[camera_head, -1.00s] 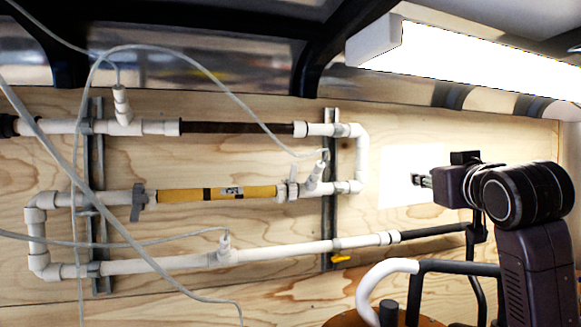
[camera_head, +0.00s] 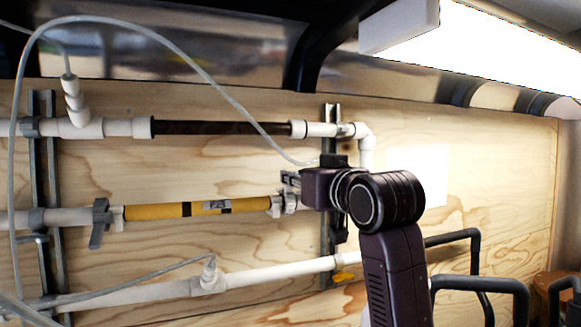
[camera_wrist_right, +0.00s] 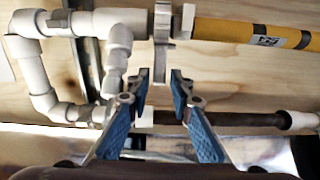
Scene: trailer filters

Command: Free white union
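The white union (camera_head: 277,206) is at the right end of the yellow filter (camera_head: 165,211), partly hidden behind my right gripper in the head view. In the head view the right gripper (camera_head: 287,183) points left at the union. My left gripper is not in view.
A grey union (camera_head: 101,222) is at the filter's left end. White pipes, a dark pipe (camera_head: 220,128) and metal rails (camera_head: 45,180) are on the wooden wall. A thin grey hose (camera_head: 200,68) loops across. A yellow valve handle (camera_head: 344,276) is below.

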